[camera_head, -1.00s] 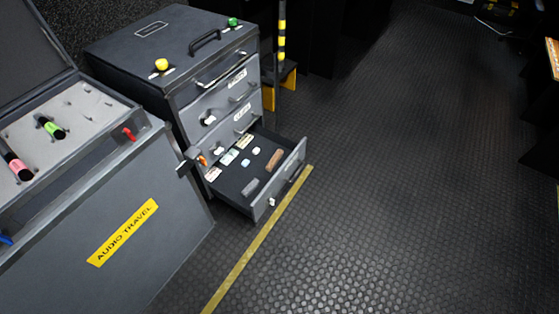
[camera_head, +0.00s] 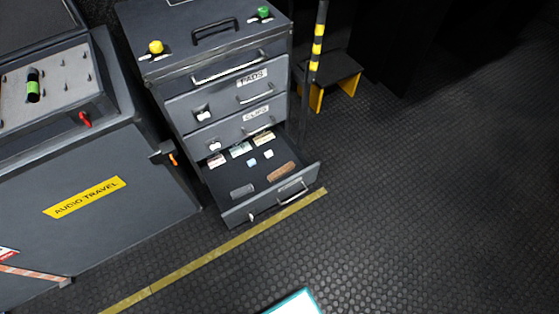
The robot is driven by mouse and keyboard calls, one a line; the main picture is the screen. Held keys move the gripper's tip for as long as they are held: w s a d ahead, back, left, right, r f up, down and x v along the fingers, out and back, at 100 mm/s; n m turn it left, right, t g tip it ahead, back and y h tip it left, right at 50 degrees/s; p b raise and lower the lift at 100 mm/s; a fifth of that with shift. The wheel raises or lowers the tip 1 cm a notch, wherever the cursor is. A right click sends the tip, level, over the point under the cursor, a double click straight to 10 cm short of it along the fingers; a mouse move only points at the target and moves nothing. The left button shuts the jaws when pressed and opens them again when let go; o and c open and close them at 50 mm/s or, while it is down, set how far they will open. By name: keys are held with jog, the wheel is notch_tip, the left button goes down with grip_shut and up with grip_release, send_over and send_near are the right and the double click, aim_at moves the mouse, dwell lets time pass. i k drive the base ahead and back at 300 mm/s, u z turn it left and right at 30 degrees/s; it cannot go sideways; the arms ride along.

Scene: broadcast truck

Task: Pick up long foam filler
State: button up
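The open bottom drawer (camera_head: 268,205) of a dark grey drawer cabinet holds several small items. A grey oblong block (camera_head: 242,190) lies near its front left, and a brown oblong block (camera_head: 281,171) lies toward the right. Two small pale blue and white pieces lie behind them, with labelled cards along the back. I cannot tell for sure which piece is the long foam filler; the two oblong blocks are the longest loose ones. My gripper is not in view.
A grey case marked AUDIO TRAVEL (camera_head: 90,200) stands left of the cabinet. A striped pole (camera_head: 317,45) and a black step stool with yellow legs (camera_head: 335,75) stand right of it. A yellow floor line (camera_head: 215,250) runs before the drawer. The floor to the right is clear.

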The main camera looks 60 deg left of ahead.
aim_at(288, 168)
jog(key=u, duration=0.65)
jog(key=i, duration=0.95)
jog(key=u, duration=1.45)
jog(key=i, duration=0.45)
jog(key=u, duration=0.35)
